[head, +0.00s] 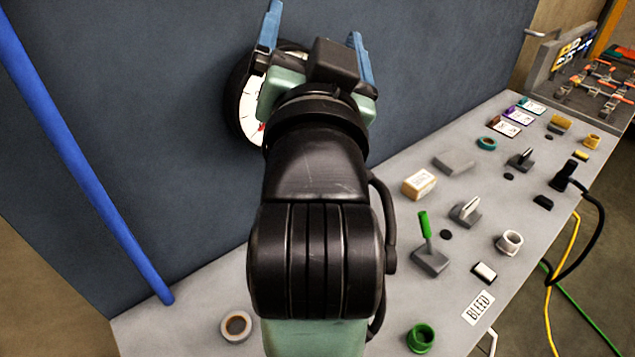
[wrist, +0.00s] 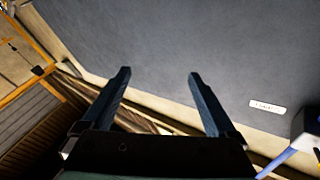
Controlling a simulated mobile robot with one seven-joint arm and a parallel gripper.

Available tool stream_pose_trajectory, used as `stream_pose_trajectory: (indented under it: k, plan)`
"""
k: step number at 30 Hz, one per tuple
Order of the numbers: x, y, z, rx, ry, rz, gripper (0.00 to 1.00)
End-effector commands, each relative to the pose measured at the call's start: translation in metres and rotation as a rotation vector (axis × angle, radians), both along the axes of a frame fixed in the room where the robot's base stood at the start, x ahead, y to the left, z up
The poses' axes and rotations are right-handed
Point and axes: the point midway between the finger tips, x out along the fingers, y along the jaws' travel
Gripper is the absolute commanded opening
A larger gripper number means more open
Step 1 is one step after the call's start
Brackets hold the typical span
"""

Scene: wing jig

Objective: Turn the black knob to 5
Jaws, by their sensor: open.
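No black knob can be made out for sure in either view; my arm and gripper cover part of the panel. A round white dial with a dark rim (head: 246,112) is on the upright blue-grey panel (head: 150,100), partly hidden behind my gripper; its numbers are not readable. My gripper (head: 314,25) is open in front of the panel, its two blue fingers reaching up past the dial. In the wrist view my gripper (wrist: 159,74) has nothing between its fingers, and the bare panel (wrist: 190,40) lies beyond them.
A blue pole (head: 85,165) slants along the left. The grey bench (head: 205,300) holds a green lever (head: 425,228), a yellowish box (head: 419,184) and a green ring (head: 420,338). Cables hang off its right edge. A small white label (wrist: 267,107) is on the panel.

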Motion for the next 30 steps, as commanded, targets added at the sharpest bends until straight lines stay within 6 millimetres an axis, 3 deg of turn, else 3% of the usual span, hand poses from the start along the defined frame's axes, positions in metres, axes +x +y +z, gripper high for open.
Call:
stream_pose_trajectory:
  k: [1, 5, 6, 9, 12, 15, 19, 26, 30]
  plan:
    - [0.018, -0.003, -0.047, 0.099, 0.161, 0.004, 0.93]
    - [0.031, -0.01, -0.17, 0.379, 0.554, -0.054, 0.93]
    - [0.026, -0.012, -0.207, 0.466, 0.671, -0.092, 0.93]
    - [0.0, -0.014, -0.29, 0.668, 0.947, -0.228, 0.93]
    - [-0.039, -0.014, -0.353, 0.831, 1.171, -0.398, 0.93]
    - [-0.076, -0.013, -0.392, 0.938, 1.328, -0.559, 0.93]
    - [-0.107, -0.012, -0.416, 1.011, 1.436, -0.702, 0.93]
    - [-0.117, -0.012, -0.438, 1.031, 1.47, -0.751, 0.93]
    - [-0.116, -0.012, -0.462, 1.03, 1.472, -0.75, 0.93]
